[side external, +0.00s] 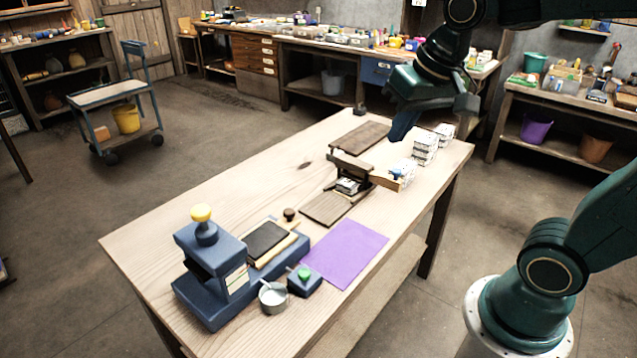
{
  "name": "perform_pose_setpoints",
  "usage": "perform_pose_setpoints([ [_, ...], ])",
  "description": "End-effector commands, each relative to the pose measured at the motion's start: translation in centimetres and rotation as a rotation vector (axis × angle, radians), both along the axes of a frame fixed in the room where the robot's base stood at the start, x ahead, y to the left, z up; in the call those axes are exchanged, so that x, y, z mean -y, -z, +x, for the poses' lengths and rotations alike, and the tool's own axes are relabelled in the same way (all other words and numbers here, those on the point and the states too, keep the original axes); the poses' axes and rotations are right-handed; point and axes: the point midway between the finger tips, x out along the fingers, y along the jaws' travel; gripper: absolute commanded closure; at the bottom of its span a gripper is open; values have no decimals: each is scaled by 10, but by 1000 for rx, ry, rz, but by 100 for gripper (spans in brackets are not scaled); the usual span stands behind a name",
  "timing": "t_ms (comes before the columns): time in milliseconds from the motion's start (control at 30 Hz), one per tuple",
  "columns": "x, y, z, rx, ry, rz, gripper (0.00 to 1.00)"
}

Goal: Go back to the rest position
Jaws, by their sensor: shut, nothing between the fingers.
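My gripper (398,136) hangs from my dark green arm above the far right part of the wooden table (190,215). Its blue fingers point down and are shut, with nothing seen between them.
White stacked blocks (425,148) stand far right. Space above the table's left side is clear.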

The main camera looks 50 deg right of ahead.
Motion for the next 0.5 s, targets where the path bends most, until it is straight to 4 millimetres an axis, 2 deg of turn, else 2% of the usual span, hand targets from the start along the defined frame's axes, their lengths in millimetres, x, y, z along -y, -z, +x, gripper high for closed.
perform_pose_setpoints([
  [100, -7, 0, -25, 30, -85, -29, 100],
  [300, -16, 6, -62, 75, -223, -79, 100],
  [500, -21, 15, -87, 105, -320, -117, 100],
])
